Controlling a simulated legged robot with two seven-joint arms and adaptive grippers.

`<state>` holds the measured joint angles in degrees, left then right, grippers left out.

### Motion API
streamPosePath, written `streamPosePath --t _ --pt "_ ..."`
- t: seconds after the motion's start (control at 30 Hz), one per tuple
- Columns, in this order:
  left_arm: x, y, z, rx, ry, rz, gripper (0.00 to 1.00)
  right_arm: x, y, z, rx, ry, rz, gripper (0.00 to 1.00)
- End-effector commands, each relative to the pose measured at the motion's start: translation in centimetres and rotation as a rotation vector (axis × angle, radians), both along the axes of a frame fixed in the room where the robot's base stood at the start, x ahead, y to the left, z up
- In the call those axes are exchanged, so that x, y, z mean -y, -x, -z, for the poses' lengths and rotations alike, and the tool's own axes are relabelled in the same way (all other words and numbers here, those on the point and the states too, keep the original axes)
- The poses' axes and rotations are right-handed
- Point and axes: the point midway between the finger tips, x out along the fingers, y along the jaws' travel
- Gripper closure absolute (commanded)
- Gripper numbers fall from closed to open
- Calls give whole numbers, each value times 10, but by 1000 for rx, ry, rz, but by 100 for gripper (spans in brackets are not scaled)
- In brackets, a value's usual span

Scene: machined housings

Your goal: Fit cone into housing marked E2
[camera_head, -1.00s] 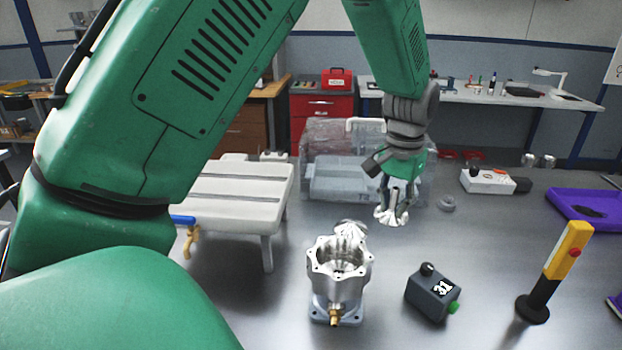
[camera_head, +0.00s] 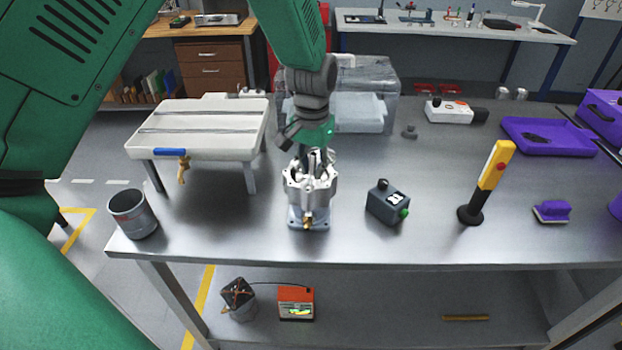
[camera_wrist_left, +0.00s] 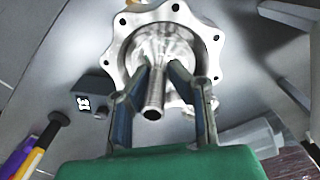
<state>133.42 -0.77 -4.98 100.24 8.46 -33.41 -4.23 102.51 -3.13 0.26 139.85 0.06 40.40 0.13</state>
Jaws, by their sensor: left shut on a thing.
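The silver metal housing (camera_head: 309,206) stands upright on the table in the head view, its scalloped, bolt-holed flange facing up. No E2 mark is readable on it. My left gripper (camera_head: 318,160) is directly above its mouth, pointing down. In the left wrist view, the left gripper (camera_wrist_left: 157,75) is shut on the shiny cone (camera_wrist_left: 153,103), around its narrow ribbed stem. The cone's flared end lies within the ring of the housing flange (camera_wrist_left: 122,62); how deep it sits cannot be told. In the head view the fingers and the flange mostly hide the cone. My right gripper is not in view.
A dark box marked 31 (camera_head: 386,203) stands right of the housing, with a yellow-and-black post (camera_head: 487,180) farther right. A white raised stand (camera_head: 200,132) is at left, a clear bin (camera_head: 362,112) behind. The table's front edge is close.

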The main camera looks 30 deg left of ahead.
Motion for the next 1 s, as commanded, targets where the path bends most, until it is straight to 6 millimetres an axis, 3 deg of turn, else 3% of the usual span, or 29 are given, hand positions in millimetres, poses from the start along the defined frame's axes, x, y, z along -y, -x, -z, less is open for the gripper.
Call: streamPosePath --t 0.27,0.43,0.47,0.5,1.0 --pt "-4 0 36 -2 6 -2 100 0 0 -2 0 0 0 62" --pt "-4 0 36 0 5 -2 100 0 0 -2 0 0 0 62" --pt "-3 1 36 -1 4 -2 83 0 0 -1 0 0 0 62" --pt "-2 1 36 -1 3 -2 78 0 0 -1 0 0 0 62" --pt "-2 0 35 -1 4 -1 78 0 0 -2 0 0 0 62"
